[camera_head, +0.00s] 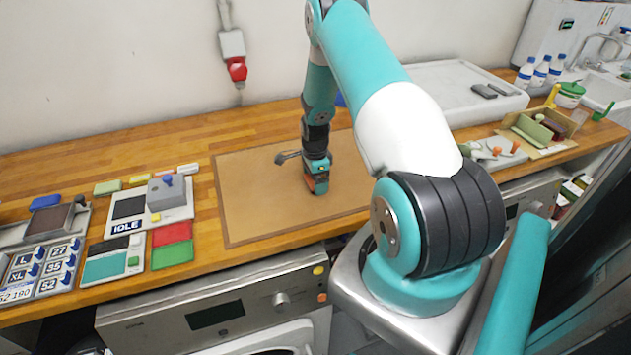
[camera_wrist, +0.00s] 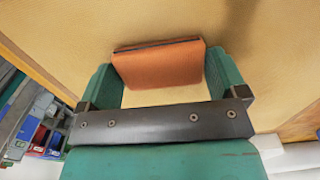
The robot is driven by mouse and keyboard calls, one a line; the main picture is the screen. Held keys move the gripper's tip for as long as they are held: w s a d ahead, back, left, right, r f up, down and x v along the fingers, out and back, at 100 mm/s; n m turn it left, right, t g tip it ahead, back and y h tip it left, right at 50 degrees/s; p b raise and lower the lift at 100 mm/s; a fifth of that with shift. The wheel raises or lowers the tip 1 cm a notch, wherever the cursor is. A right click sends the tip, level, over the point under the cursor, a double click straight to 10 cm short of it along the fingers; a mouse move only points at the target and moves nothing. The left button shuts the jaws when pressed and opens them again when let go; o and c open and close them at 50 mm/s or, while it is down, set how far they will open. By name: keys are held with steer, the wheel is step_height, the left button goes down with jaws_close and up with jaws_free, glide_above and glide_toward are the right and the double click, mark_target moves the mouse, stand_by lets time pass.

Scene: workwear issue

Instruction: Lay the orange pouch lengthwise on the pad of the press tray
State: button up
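The orange pouch (camera_wrist: 160,64) is a flat block with a dark line along its far edge, seen in the wrist view. My gripper (camera_wrist: 162,72) has its two teal fingers flush against the pouch's left and right sides. In the head view my gripper (camera_head: 317,186) points down, low over the tan mat, with a bit of orange at its tip. Whether the pouch touches the mat is unclear. At the left, a white unit marked IDLE (camera_head: 180,213) has a dark pad and a grey block with a blue knob. Neither is labelled as the press tray.
The tan mat (camera_head: 245,210) is mostly bare, with a small dark tool (camera_head: 287,157) behind my gripper. Red (camera_head: 172,234) and green (camera_head: 172,254) pads lie left of it. Size-label cards (camera_head: 38,272) sit far left. A white tray (camera_head: 440,88) and bottles (camera_head: 541,70) stand back right.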

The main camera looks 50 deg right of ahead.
steer(key=c, duration=0.5)
steer(key=shift+c, duration=0.2)
